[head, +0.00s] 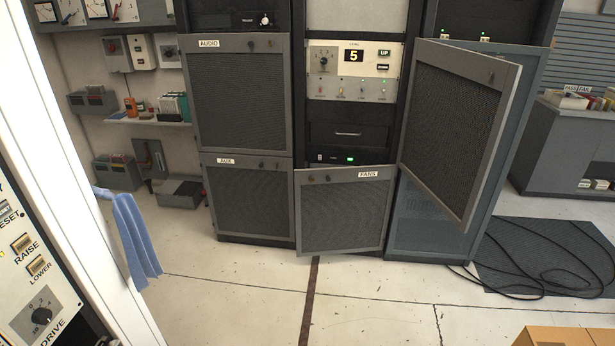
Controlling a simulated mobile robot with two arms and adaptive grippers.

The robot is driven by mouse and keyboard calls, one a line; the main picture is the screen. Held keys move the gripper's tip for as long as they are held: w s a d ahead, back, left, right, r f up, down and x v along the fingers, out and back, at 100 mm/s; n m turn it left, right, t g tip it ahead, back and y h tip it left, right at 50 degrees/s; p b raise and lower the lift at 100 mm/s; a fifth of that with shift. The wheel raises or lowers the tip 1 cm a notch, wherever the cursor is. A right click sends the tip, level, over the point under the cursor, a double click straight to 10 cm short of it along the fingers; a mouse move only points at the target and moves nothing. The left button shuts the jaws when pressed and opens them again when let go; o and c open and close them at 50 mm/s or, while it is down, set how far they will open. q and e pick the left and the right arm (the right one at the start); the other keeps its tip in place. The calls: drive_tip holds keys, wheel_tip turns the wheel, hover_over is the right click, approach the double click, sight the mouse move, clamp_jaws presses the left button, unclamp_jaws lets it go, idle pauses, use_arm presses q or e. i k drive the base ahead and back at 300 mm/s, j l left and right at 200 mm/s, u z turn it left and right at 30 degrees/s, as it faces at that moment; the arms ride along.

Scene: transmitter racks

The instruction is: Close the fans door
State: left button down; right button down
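The fans door (343,215) is a grey framed panel with dark mesh, low on the middle rack. It carries a white FANS label (368,174) at its upper right and small latch knobs at its upper left. It looks slightly ajar: its left edge sits nearer to me and lower than its right edge, and a dark strip shows above it. The size of the gap is hard to tell. Neither of my grippers is in view, and nothing touches the door.
Another mesh door (455,130) on the right rack stands wide open towards me. The AUDIO door (240,95) and AUX door (248,200) look shut. A blue cloth (135,238) hangs at left. Cables (545,285) lie on a dark mat at right. Floor before the racks is clear.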

sight(345, 210)
drive_tip(key=i+l, duration=0.15)
drive_tip(key=i, duration=0.45)
drive_tip(key=i+l, duration=0.15)
drive_tip(key=i, duration=0.45)
drive_tip(key=i+l, duration=0.2)
drive_tip(key=i, duration=0.4)
drive_tip(key=i+l+z, duration=0.1)
drive_tip(key=i+l, duration=0.8)
drive_tip(key=l, duration=0.2)
